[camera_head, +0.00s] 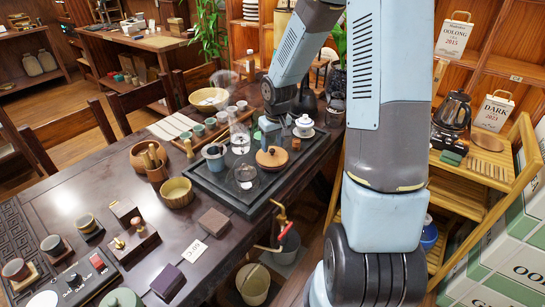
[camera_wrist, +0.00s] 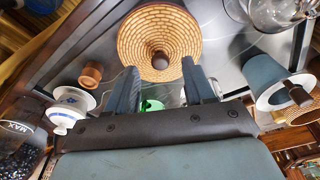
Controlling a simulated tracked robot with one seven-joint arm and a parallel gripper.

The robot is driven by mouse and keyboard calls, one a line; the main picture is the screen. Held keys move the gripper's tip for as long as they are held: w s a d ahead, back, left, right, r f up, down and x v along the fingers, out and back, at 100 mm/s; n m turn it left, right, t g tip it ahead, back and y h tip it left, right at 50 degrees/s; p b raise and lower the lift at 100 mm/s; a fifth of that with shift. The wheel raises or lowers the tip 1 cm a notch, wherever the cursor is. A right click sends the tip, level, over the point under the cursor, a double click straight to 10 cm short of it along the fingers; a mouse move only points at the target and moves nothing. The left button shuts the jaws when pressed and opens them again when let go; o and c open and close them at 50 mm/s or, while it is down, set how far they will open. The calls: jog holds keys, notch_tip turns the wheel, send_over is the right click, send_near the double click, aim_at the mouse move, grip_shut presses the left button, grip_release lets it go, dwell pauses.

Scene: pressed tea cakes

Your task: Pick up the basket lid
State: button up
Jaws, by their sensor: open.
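The basket lid is a round woven tan disc (camera_wrist: 160,28) with a dark brown knob (camera_wrist: 160,60) at its middle, seen from above in the wrist view. In the head view it seems to be the orange-brown round lid (camera_head: 271,160) lying on the dark tea tray (camera_head: 235,200). My gripper (camera_wrist: 159,70) is open in the wrist view, its two fingers apart with nothing held. The knob appears between and just beyond the fingertips. In the head view my gripper (camera_head: 269,131) is behind the lid, and its fingers are hard to make out.
A blue-grey cup (camera_head: 214,157) and glass vessels (camera_head: 246,177) stand left of the lid. A small brown cup (camera_head: 296,143) and a white lidded bowl (camera_head: 304,124) stand to its right. A kettle (camera_wrist: 18,145) shows at the wrist view's left edge.

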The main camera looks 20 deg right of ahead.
aim_at(272, 154)
jog(key=shift+w+f, duration=0.15)
jog(key=shift+f, duration=0.9)
jog(key=shift+c, duration=0.2)
grip_shut()
